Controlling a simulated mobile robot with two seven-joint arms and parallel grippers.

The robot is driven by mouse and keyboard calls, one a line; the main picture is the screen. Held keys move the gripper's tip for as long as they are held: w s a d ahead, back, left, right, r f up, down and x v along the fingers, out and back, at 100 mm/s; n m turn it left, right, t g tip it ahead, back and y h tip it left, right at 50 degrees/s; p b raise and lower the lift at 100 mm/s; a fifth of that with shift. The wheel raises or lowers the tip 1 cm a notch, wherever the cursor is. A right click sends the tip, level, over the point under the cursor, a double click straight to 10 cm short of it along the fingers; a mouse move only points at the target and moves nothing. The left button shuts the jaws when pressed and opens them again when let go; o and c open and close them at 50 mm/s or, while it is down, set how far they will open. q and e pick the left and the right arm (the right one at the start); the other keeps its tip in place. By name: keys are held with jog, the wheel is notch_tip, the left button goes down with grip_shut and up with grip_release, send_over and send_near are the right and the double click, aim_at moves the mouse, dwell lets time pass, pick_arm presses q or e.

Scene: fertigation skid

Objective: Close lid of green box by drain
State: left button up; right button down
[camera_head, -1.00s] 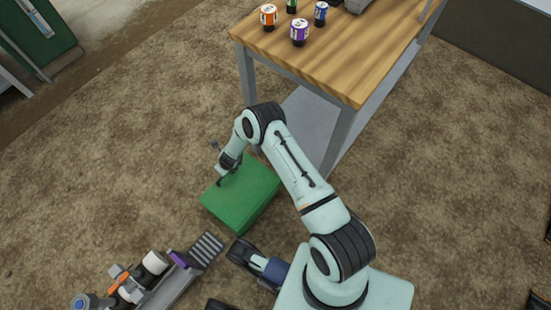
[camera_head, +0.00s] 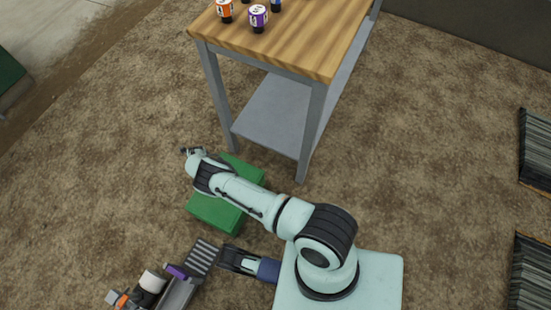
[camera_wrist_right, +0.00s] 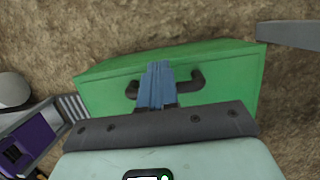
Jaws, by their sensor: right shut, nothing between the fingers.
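The green box (camera_head: 216,213) stands on the ground below the table, partly covered by my right arm in the head view. Its top looks flat, with no raised lid visible. In the right wrist view, a green face of the box (camera_wrist_right: 105,98) with a dark handle (camera_wrist_right: 196,81) fills the middle. My right gripper (camera_wrist_right: 160,68) is shut and empty, and its bluish fingers overlap the handle in that view. I cannot tell whether they touch it. In the head view, the arm covers most of that gripper.
A wooden-topped table (camera_head: 300,45) with grey legs stands behind the box, bearing several small coloured containers. A grey slatted grate (camera_head: 204,258) lies just in front of the box. Dark slatted panels (camera_head: 535,150) are at the far right. Brown ground between is clear.

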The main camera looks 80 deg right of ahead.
pick_arm(q)
jog(key=shift+w, duration=0.3)
pick_arm(e)
jog(key=shift+f+g, duration=0.3)
jog(key=shift+f, duration=0.2)
jog(key=shift+r, duration=0.1)
pick_arm(q)
jog(key=w+d+r+t+p, duration=0.1)
jog(key=w+r+t+p, duration=0.3)
jog(key=w+r, duration=0.3)
jog(key=w+p, duration=0.1)
jog(key=w, duration=0.3)
jog(key=shift+d+r+m+p, duration=0.3)
jog(key=shift+r+m+p, duration=0.05)
jog(key=shift+m, duration=0.05)
pick_arm(e)
notch_tip(320, 180, up, 13)
jog(key=s, duration=0.2)
jog(key=shift+s+a, duration=0.15)
jog(key=shift+a, duration=0.25)
pick_arm(q)
jog(key=shift+w, duration=0.1)
